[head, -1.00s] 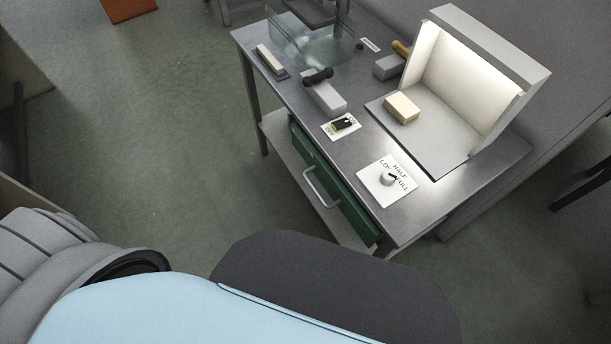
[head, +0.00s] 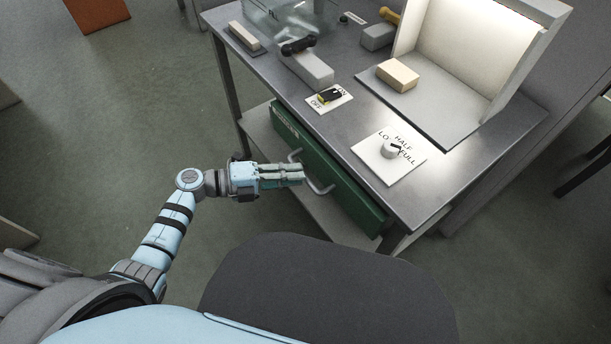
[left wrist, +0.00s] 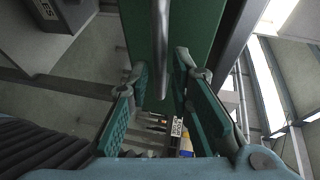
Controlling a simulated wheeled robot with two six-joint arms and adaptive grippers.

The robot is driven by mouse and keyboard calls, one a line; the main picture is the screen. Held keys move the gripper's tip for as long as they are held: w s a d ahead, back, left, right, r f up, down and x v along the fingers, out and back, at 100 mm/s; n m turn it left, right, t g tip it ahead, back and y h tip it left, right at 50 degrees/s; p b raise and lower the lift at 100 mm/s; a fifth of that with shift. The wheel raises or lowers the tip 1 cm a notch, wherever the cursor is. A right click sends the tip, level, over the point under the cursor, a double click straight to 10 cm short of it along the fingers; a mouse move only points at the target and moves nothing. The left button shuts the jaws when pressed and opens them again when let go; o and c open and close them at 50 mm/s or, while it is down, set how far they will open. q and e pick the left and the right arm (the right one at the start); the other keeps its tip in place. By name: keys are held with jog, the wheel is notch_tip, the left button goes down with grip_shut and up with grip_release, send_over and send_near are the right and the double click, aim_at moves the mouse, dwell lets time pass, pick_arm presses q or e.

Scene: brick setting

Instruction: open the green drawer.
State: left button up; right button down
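The green drawer (head: 345,186) sits under the grey workbench top, and its front appears shut. Its grey bar handle (head: 322,187) stands out from the front. My left gripper (head: 300,173) is at the handle, overlapping part of it in the head view. In the left wrist view, the two teal-padded fingers of the gripper (left wrist: 163,80) are apart. The handle (left wrist: 160,35) runs up the picture between their tips, with the green drawer front (left wrist: 195,30) behind it. I cannot tell whether a finger touches the handle. My right gripper is not in view.
On the bench top (head: 350,120) are a dial plate (head: 375,165), a switch plate (head: 318,104), a lit booth (head: 465,50) with a tan block (head: 397,75), and a grey block (head: 310,68). A lower shelf (head: 262,135) lies under the drawer.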

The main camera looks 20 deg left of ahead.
pick_arm(q)
jog(key=shift+x, duration=1.7)
grip_shut()
